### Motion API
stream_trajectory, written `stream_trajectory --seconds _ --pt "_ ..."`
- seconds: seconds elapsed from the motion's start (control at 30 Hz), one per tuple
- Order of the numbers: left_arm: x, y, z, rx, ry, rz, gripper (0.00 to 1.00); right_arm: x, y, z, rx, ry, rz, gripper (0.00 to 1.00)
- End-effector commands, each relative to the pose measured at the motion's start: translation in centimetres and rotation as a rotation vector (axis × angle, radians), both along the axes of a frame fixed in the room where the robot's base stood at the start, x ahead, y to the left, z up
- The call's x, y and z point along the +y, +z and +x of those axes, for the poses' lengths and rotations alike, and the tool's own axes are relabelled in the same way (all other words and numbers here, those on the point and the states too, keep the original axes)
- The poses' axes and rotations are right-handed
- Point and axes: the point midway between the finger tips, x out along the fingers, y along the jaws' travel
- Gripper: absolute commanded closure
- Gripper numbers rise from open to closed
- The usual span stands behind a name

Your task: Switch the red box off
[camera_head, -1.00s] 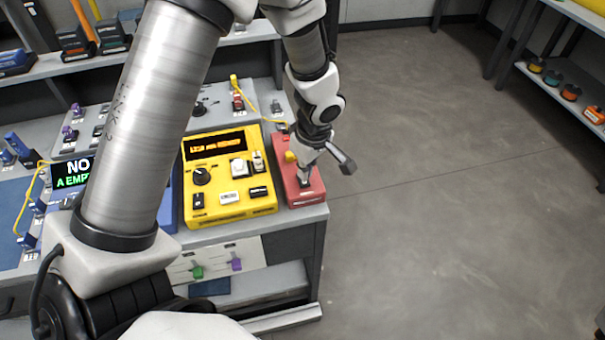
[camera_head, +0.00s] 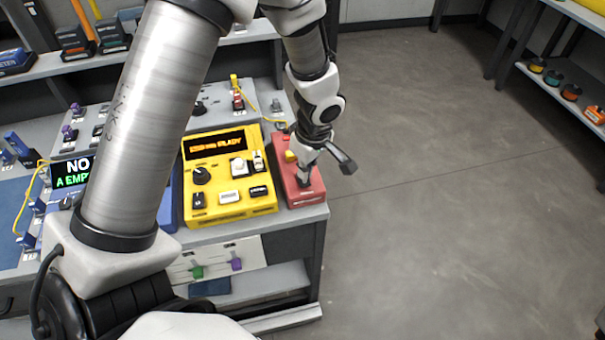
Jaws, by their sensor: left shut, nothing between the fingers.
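The red box (camera_head: 310,192) stands at the right end of the bench, beside the yellow device. A yellow part (camera_head: 290,156) shows on its upper left side. My left gripper (camera_head: 304,183) is over the red box with its fingers shut and empty, the tips pointing down at its top, at or very close to a dark spot there. The gripper hides part of the top, so I cannot tell the switch's position. My right gripper is not in view.
The yellow device (camera_head: 230,209) with a lit orange display, a knob and several buttons sits directly left of the red box. A black screen (camera_head: 73,172) with green text is farther left. Open floor (camera_head: 450,220) lies to the right.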

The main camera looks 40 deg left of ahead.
Motion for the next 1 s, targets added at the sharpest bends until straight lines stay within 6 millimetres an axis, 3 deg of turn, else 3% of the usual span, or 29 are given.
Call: stream_trajectory --seconds 1.0 --pt "0.0 -0.9 0.0 0.0 0.0 0.0 1.0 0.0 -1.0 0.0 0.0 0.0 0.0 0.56"
